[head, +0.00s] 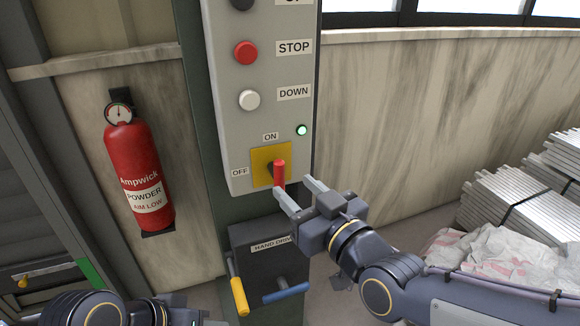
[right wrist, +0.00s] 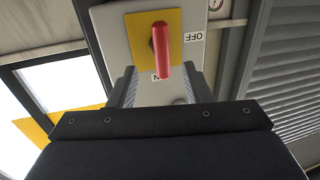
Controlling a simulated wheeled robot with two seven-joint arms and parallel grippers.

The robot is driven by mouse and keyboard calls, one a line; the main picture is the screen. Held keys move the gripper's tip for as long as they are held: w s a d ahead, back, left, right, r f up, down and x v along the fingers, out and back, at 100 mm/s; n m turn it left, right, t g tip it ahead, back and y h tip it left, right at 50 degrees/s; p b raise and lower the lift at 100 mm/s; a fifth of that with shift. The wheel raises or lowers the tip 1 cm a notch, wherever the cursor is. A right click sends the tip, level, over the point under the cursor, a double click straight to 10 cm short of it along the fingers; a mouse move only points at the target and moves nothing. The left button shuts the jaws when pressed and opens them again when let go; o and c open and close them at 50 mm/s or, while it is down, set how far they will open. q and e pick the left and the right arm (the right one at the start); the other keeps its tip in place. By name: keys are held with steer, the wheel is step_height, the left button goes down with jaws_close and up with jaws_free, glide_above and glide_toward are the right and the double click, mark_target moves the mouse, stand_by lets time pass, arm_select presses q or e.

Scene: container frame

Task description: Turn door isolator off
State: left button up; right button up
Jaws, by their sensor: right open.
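The door isolator is a red handle (head: 279,174) on a yellow plate (head: 262,158), low on the grey control panel (head: 222,80). The handle stands upright, in line with the ON label (head: 270,136); the OFF label (head: 239,172) is to the left. My right gripper (head: 297,191) is open, just below and right of the handle. In the right wrist view the red handle (right wrist: 161,52) appears between the spread fingers (right wrist: 158,84), its end partly covering the ON label; contact cannot be told. My left arm shows at the bottom left, its fingers not clear.
A green lamp (head: 301,130) is lit above the isolator. STOP (head: 246,53) and DOWN (head: 249,100) buttons sit higher. Below is a hand-drive box (head: 268,262) with yellow and blue levers. A fire extinguisher (head: 137,170) hangs left; stacked planks (head: 515,205) lie right.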

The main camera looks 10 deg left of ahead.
mark_target(282, 179)
steer(key=x, duration=0.6)
steer(key=shift+w+f+p, duration=0.1)
steer(key=shift+w+p, duration=0.05)
steer(key=shift+p, duration=0.25)
steer(key=shift+c, duration=0.4)
steer(key=c, duration=0.9)
steer(key=shift+f+m+b, duration=0.2)
steer(key=shift+m+b, duration=0.2)
steer(key=shift+b, duration=0.4)
steer(key=m+b, duration=0.3)
steer(key=m+t+b, duration=0.1)
steer(key=m+b, duration=0.2)
steer(key=b, duration=0.1)
steer(key=m+b, duration=0.3)
steer(key=b, duration=0.1)
steer(key=shift+f+t, duration=0.35)
steer(key=shift+t, duration=0.05)
steer(key=m+t+b, duration=0.1)
steer(key=m+b, duration=0.2)
steer(key=m, duration=0.2)
steer(key=m+b, duration=0.1)
steer(key=m, duration=0.1)
steer(key=m+t+h+b, duration=0.1)
steer(key=m, duration=0.2)
steer(key=shift+f+h, duration=0.1)
steer(key=shift+h, duration=0.2)
steer(key=shift+m, duration=0.4)
